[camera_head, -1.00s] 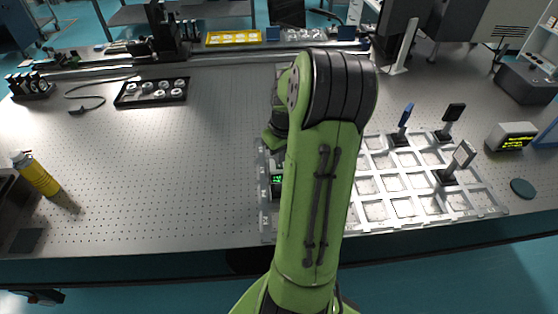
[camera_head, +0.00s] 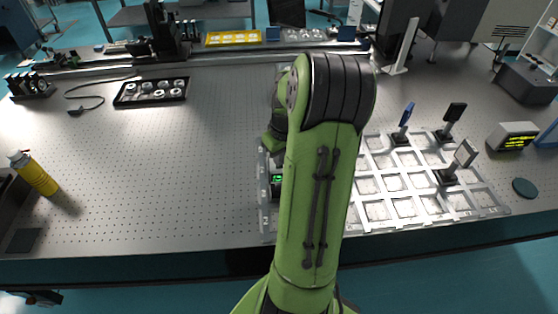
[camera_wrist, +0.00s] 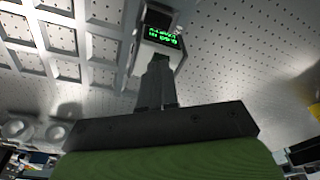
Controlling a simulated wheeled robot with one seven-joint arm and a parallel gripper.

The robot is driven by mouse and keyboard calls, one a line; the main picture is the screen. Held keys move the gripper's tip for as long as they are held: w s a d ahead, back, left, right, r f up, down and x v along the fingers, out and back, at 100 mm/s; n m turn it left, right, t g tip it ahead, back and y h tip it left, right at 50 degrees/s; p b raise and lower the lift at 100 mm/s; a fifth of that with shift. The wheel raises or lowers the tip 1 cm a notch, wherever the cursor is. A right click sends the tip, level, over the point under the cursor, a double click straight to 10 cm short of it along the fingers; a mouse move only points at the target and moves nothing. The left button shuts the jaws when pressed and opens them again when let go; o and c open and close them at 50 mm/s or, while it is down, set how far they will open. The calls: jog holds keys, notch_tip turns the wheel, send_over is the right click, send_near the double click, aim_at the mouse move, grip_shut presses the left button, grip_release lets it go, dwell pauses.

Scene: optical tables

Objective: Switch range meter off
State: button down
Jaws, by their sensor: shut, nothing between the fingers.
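A small meter with a lit green display (camera_wrist: 163,36) is at the top middle of the wrist view. In the head view its green display (camera_head: 277,179) shows just left of my arm, at the left edge of the grid tray, and my arm hides part of it. My gripper (camera_wrist: 158,66) is shut and empty, with its fingertips at the near side of the meter in the wrist view. I cannot tell whether they touch it. In the head view my arm hides the gripper. The display text is too small to read.
A pale grid tray (camera_head: 375,228) holds several upright optics on the right. A second meter with yellow text (camera_head: 512,136) stands at the far right. A yellow bottle (camera_head: 38,176) and a black tray of round parts (camera_head: 151,103) are left. The table's left middle is clear.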

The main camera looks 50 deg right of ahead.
jog(key=shift+f, duration=0.15)
notch_tip(320, 180, up, 7)
jog(key=p, duration=0.5)
jog(key=shift+p, duration=0.35)
dwell(0.3)
